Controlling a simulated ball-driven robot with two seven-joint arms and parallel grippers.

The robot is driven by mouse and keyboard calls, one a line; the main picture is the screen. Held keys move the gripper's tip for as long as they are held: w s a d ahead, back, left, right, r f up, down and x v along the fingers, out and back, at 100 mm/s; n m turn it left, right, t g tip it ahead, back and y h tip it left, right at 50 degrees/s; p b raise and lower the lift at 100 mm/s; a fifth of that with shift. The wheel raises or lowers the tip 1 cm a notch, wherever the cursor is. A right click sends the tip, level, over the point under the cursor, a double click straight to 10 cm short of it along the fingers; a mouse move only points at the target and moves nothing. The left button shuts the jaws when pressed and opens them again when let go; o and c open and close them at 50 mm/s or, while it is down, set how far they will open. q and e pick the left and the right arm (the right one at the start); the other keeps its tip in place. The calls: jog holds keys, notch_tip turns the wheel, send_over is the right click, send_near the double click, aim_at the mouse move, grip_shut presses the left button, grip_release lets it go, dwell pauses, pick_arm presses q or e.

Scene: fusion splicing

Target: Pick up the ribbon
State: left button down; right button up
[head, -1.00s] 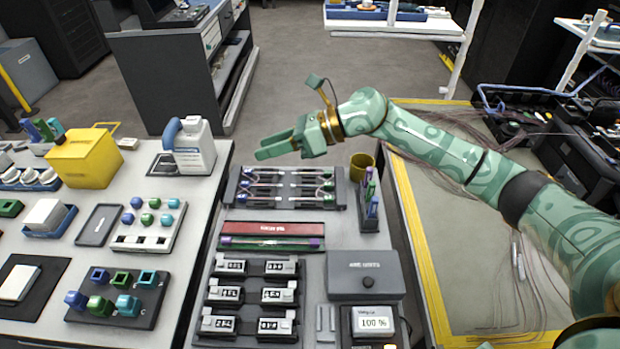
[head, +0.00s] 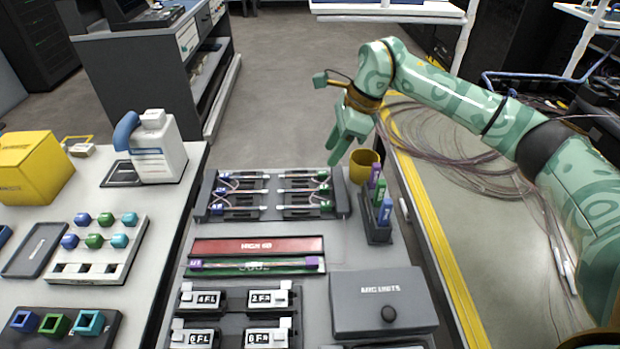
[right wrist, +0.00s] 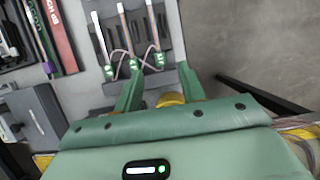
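The ribbon is not clearly marked. A pale thin strip with purple ends (head: 255,265) lies across a green bar in front of a red bar. A dark tray (head: 272,212) behind it holds several thin light strips with coloured end pieces and looped fibres; the tray also shows in the right wrist view (right wrist: 170,42). My right gripper (head: 333,153) hangs above the tray's far right corner, fingers pointing down. My left gripper is in neither view.
A yellow cup (head: 364,166) and a dark holder with coloured pens (head: 377,228) stand just right of the tray. A grey lidded box (head: 383,300) is in front.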

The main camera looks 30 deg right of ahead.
aim_at(325, 172)
jog(key=b+x, duration=0.1)
jog(key=x, duration=0.2)
jog(key=d+b+x, duration=0.1)
jog(key=x, duration=0.1)
jog(key=shift+s+f+b, duration=0.2)
jog(key=shift+s+b, duration=0.1)
jog(key=shift+b, duration=0.05)
jog(key=shift+w+a+f, duration=0.15)
jog(key=shift+f, duration=0.15)
jog(key=shift+r, duration=0.15)
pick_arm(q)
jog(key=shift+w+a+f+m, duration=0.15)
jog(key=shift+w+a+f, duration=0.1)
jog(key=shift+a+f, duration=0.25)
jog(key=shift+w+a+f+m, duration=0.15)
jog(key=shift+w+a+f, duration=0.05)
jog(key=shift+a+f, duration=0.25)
pick_arm(e)
jog(key=c, duration=0.9)
